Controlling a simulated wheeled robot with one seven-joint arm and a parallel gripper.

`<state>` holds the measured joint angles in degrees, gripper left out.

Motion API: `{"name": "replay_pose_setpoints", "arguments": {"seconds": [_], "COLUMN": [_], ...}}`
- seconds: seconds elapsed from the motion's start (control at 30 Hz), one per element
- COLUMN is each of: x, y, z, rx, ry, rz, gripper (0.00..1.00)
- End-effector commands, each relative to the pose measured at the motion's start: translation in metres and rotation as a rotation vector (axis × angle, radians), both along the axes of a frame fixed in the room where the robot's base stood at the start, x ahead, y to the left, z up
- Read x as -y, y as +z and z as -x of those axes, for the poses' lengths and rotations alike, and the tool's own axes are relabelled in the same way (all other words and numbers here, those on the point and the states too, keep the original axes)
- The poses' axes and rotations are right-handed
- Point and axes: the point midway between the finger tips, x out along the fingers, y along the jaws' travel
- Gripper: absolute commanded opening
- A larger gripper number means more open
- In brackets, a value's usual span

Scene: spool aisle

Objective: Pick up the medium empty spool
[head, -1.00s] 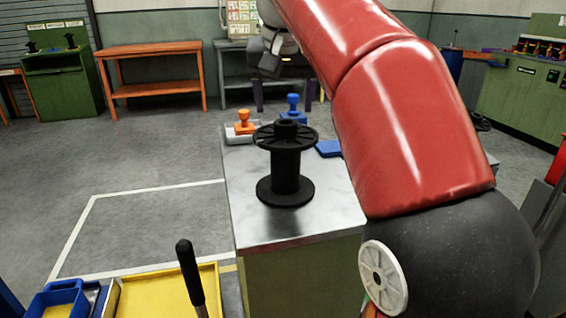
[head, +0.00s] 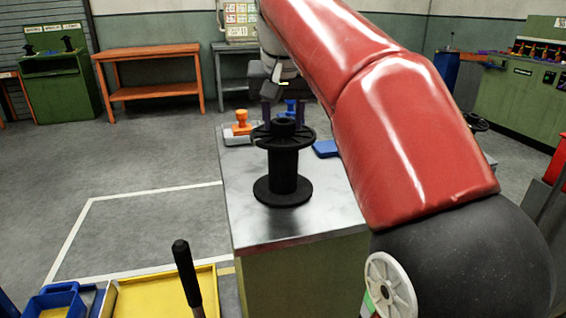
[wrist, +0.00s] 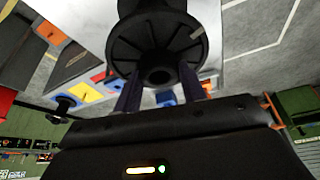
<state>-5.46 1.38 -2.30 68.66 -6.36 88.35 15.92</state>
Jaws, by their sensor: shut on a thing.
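The black empty spool (head: 283,170) stands upright on the metal top of a green cabinet (head: 300,228) in the head view. My gripper (head: 284,118) reaches down to the spool's upper flange from its far side, its fingers partly hidden behind the flange. In the wrist view the spool (wrist: 155,38) fills the upper middle, with its round flange and centre hole facing the camera. The dark fingers of my gripper (wrist: 160,90) are on either side of the hub, shut on the spool. The spool appears to rest on the cabinet top still.
An orange-handled stamp (head: 241,124) and a blue one (head: 290,106) stand behind the spool, with a blue pad (head: 326,148) to its right. A yellow tray (head: 150,295) and a blue bin (head: 55,300) are at the lower left. Open floor lies left of the cabinet.

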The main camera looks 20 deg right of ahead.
Motion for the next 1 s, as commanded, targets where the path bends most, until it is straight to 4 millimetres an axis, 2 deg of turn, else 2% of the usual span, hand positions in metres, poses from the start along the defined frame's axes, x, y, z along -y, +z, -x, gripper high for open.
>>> {"name": "replay_pose_setpoints", "arguments": {"seconds": [0.07, 0.47, 1.0], "x": [0.000, 0.000, 0.000], "y": [0.000, 0.007, 0.083], "z": [0.000, 0.000, -0.002], "rx": [0.000, 0.001, 0.002], "ry": [0.000, 0.000, 0.000], "rz": [0.000, 0.000, 0.000], "gripper": [0.00, 0.00, 0.00]}}
